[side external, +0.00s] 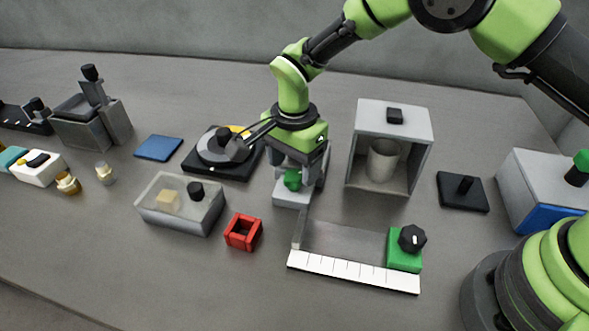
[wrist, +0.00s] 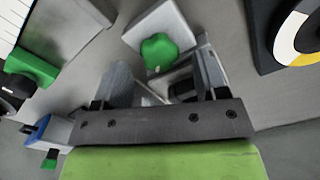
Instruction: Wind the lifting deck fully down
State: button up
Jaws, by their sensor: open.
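A light grey block (side external: 290,196) with a green lobed knob (side external: 292,180) stands below my gripper (side external: 299,186). I take it to be part of the lifting deck, but most of it is hidden by my gripper. In the wrist view the grey block (wrist: 168,24) and its green knob (wrist: 160,52) lie just beyond and between the fingers. My gripper (wrist: 163,72) is open, its fingers apart on either side of the knob's line. I cannot tell whether a finger touches the knob. The deck's height cannot be read.
A turntable with a black knob (side external: 232,146) is close on the left. A grey open-fronted housing with a cup (side external: 384,160) is close on the right. In front are a red square frame (side external: 243,231) and a white scale strip (side external: 350,271) with a green block (side external: 404,256).

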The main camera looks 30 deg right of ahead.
aim_at(294, 175)
notch_tip(294, 175, up, 8)
jog(key=n, duration=1)
notch_tip(294, 175, down, 10)
jog(key=m, duration=0.3)
jog(key=shift+f, duration=0.1)
jog(key=n, duration=0.6)
jog(key=m, duration=0.2)
jog(key=shift+w+m, duration=0.15)
jog(key=shift+m, duration=0.25)
jog(key=m, duration=0.4)
notch_tip(294, 175, up, 10)
jog(key=n, duration=0.3)
jog(key=shift+n, duration=0.4)
